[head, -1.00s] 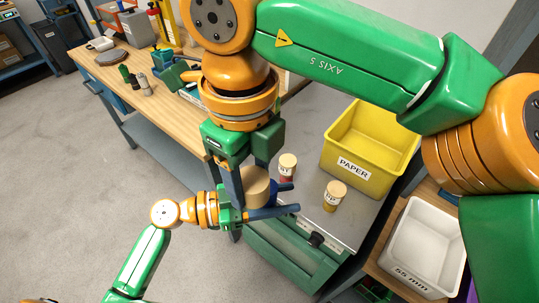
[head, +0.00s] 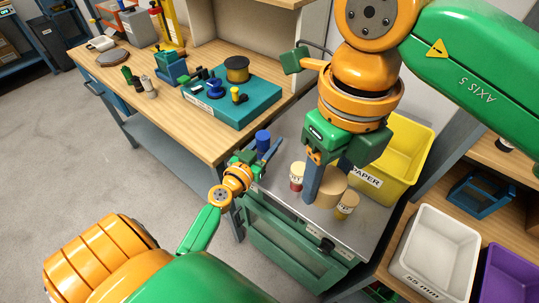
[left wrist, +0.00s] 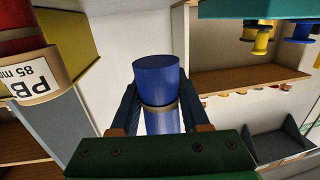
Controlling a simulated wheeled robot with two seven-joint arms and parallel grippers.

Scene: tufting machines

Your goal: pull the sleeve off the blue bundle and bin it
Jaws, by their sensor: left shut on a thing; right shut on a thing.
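The blue bundle (head: 263,138) is in my left gripper (head: 264,154), held upright over the left part of the grey metal top. In the left wrist view the blue bundle (left wrist: 158,82) stands between the two fingers, with a thin tan band around it. The tan sleeve (head: 331,188) is in my right gripper (head: 328,182), apart from the blue bundle and to its right. The right gripper points down, shut on the sleeve. The yellow bin (head: 405,145) labelled PAPER stands behind it, partly hidden by my right arm.
A red bundle (head: 297,177) and a yellow bundle (head: 347,205), both in labelled tan sleeves, stand close to the right gripper. A white bin (head: 435,250) and a purple bin (head: 508,275) are at right. A teal board (head: 232,100) with spools lies on the wooden bench.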

